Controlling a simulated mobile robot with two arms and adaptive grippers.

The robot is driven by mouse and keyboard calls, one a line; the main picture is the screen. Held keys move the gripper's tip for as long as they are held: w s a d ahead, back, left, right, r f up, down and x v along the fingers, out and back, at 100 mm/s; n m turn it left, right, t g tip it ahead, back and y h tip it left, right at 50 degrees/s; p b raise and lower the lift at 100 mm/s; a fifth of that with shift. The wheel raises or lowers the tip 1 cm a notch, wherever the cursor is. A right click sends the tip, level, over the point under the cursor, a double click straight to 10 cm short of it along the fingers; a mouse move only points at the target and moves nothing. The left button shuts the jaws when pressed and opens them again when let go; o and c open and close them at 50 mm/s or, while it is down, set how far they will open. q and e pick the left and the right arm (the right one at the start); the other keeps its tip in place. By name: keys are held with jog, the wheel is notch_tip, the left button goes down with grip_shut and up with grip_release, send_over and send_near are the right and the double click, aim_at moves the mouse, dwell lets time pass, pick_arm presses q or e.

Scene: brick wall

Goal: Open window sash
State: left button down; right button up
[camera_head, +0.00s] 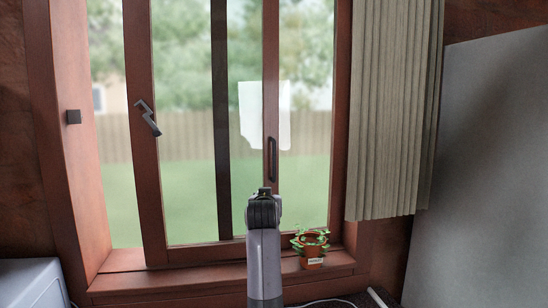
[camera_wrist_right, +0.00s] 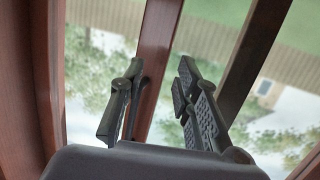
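A red-brown wooden window sash stile (camera_head: 151,190) carries a dark crank-shaped handle (camera_head: 148,118). This stile stands apart from the left jamb (camera_head: 79,175), and a strip of outdoors shows between them. A second stile (camera_head: 271,60) near the middle has a slim upright handle (camera_head: 272,158). My right gripper (camera_head: 263,208) is in front of the window, just below that slim handle in the picture. The right wrist view shows the right gripper (camera_wrist_right: 162,100) open, its fingers toward a wooden stile (camera_wrist_right: 154,50). I cannot tell whether it touches anything. My left gripper is not in view.
A small potted plant (camera_head: 312,247) stands on the sill (camera_head: 170,281), right of my arm. A pleated curtain (camera_head: 395,110) hangs at the window's right. A grey panel (camera_head: 490,170) stands at far right. A white object (camera_head: 30,284) is at lower left.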

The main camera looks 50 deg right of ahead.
jog(key=s+a+r+m+g+h, duration=0.3)
jog(key=a+r+m+g+h, duration=0.15)
jog(key=a+r, duration=0.65)
jog(key=p, duration=0.8)
send_near(274, 158)
jog(key=x, duration=0.9)
jog(key=shift+w+d, duration=0.1)
jog(key=shift+w+d+f+p, duration=0.1)
jog(key=shift+d+p, duration=0.1)
jog(key=shift+d, duration=0.1)
jog(key=shift+w+d+p, duration=0.1)
jog(key=shift+d+p, duration=0.05)
jog(key=shift+d, duration=0.2)
jog(key=shift+c, duration=0.2)
grip_shut()
